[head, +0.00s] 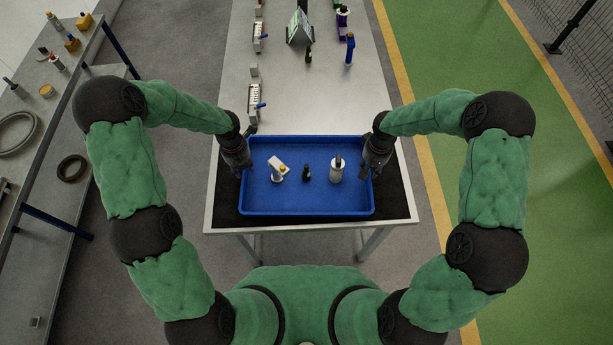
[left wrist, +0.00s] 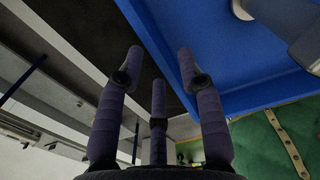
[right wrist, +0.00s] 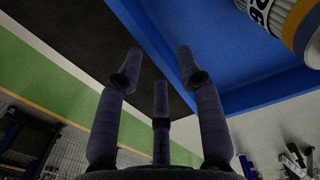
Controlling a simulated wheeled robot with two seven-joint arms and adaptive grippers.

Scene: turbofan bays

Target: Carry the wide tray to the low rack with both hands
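The wide blue tray (head: 306,208) lies on a black mat (head: 391,201) at the near end of a long workbench, with a few small items in it. My left gripper (head: 243,172) is at the tray's left wall; my right gripper (head: 374,169) is at its right wall. In the left wrist view, the open fingers (left wrist: 160,62) stand either side of the tray's rim, one over the blue inside. The right wrist view shows the same for the right fingers (right wrist: 160,62). Neither pair looks closed on the rim. Contact cannot be told.
In the tray are a white-and-yellow item (head: 278,169), a small black item (head: 306,174) and a white cylinder (head: 337,171). Tools stand farther back on the bench (head: 310,100). A second table (head: 45,115) is at the left. Green floor (head: 450,60) lies open at the right.

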